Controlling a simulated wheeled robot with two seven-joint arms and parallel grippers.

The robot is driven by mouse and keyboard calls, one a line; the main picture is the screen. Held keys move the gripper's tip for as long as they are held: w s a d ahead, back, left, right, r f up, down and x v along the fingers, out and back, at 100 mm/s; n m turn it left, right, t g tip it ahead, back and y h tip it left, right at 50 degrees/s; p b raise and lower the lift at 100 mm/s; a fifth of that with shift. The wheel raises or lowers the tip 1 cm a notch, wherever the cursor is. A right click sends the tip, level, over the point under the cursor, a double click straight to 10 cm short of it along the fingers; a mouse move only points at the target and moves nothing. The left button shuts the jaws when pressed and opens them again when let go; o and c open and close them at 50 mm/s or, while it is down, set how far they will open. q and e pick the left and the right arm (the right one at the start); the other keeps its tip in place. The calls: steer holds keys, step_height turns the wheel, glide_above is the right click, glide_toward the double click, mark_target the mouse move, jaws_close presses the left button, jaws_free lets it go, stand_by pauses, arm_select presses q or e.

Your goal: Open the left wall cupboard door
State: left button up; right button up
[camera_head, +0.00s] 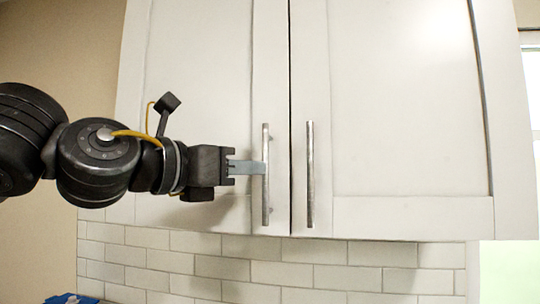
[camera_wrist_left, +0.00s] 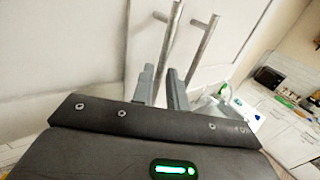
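The left wall cupboard door (camera_head: 200,75) is a white panel and looks closed, its edge along the dark seam beside the right door (camera_head: 400,110). Its upright metal bar handle (camera_head: 266,200) is near that seam, and it also shows in the left wrist view (camera_wrist_left: 170,38). My left gripper (camera_head: 262,168) reaches in from the left, its fingertips at the handle's middle. In the left wrist view its two fingers (camera_wrist_left: 163,88) stand apart, with the handle bar running down between them. Whether they touch the bar is unclear. My right gripper is not in view.
The right door's matching handle (camera_head: 310,180) stands close to the right of the left one. White tiles (camera_head: 250,270) line the wall below. The left wrist view shows a counter with a sink area and appliances (camera_wrist_left: 275,85) at right. A blue object (camera_head: 70,299) is at bottom left.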

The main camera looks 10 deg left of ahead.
mark_target(266, 210)
arm_select(q)
steer(key=p+x, duration=0.1)
steer(key=x, duration=0.2)
steer(key=shift+w+d+r, duration=0.15)
steer(key=shift+w+d, duration=0.1)
steer(key=shift+d, duration=0.05)
steer(key=shift+w+d+p, duration=0.1)
steer(key=shift+w+p, duration=0.2)
steer(key=shift+w, duration=0.05)
jaws_close()
steer(key=shift+s, duration=0.2)
